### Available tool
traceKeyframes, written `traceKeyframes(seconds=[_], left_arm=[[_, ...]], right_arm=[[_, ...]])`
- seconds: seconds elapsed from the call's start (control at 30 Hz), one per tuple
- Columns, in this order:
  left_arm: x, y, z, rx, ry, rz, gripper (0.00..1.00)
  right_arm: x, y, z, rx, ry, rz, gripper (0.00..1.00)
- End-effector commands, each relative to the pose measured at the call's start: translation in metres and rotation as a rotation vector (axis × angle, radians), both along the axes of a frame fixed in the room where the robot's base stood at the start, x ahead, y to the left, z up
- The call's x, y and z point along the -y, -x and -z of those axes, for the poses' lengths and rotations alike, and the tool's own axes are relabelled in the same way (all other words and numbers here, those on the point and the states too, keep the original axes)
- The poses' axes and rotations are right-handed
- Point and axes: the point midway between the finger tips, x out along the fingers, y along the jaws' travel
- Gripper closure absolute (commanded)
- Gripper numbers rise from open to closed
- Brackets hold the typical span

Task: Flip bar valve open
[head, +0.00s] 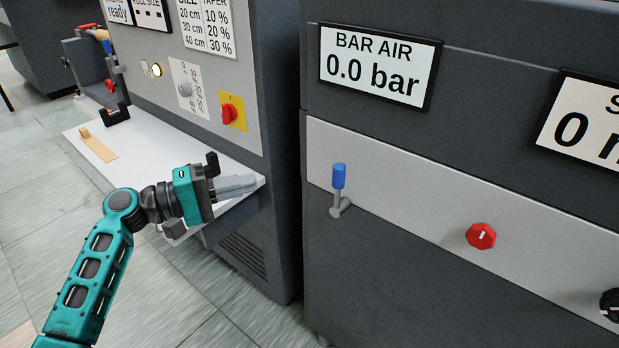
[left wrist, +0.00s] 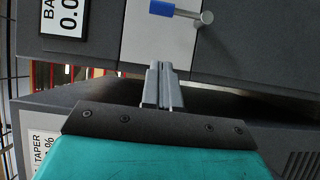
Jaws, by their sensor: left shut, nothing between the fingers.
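The bar valve (head: 338,186) is a blue-capped lever on a grey pivot, on the pale strip of the dark cabinet below the "BAR AIR" display (head: 378,66), which reads 0.0 bar. Its blue handle points up in the head view. In the left wrist view the valve (left wrist: 174,10) shows at the top, beyond the fingertips. My left gripper (head: 250,184) is shut and empty, left of the valve and apart from it. In the left wrist view the fingers (left wrist: 161,70) are pressed together. My right gripper is not in view.
A red knob (head: 481,236) and a black knob (head: 611,304) sit right of the valve. The left machine has a white shelf (head: 150,150) under my left gripper and a red switch (head: 231,114) above it. A narrow gap separates the two cabinets.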

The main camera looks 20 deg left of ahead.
Motion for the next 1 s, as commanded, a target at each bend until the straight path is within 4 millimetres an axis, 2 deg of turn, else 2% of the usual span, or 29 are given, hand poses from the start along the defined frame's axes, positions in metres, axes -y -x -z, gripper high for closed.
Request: traceKeyframes(seconds=[0.37, 0.53, 0.67, 1.0], left_arm=[[-0.001, 0.0, -0.004, 0.004, 0.014, 0.007, 1.0], [0.008, -0.007, -0.004, 0.006, 0.015, 0.007, 1.0], [0.024, -0.021, -0.005, 0.006, 0.016, 0.007, 1.0], [0.079, -0.067, -0.004, 0.006, 0.015, 0.008, 1.0]], right_arm=[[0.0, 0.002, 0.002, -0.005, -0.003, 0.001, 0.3], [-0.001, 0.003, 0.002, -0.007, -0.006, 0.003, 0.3], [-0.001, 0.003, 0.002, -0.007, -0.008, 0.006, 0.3], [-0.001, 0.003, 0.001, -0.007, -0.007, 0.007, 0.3]])
